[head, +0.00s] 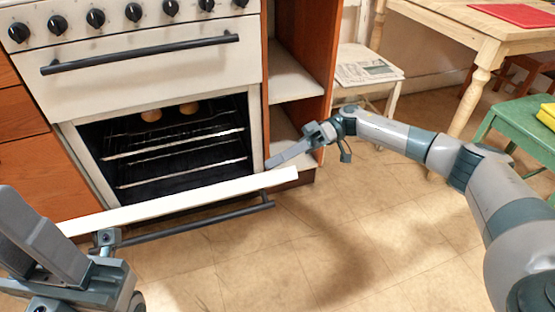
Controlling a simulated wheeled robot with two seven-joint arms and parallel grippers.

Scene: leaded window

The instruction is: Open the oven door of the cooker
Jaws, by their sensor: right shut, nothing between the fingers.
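The white cooker (150,75) stands at the left of the head view. Its oven door (185,201) is tilted down and out from the front, so the white top edge shows with the dark handle bar (215,223) beyond it. The oven cavity (175,150) is open to view, with wire racks inside. My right gripper (272,162) is shut and empty, its tips by the right side of the oven opening, just above the door's right end. My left gripper (45,240) is large in the lower left corner, partly cut off, near the door's left end; its jaws cannot be made out.
Two round brown things show at the top of the cavity. An upper panel with its own handle (140,54) and knobs sits above. Open wooden shelving (295,80) stands right of the cooker. A white chair, table (470,40) and green stool (515,125) are right. Central floor is clear.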

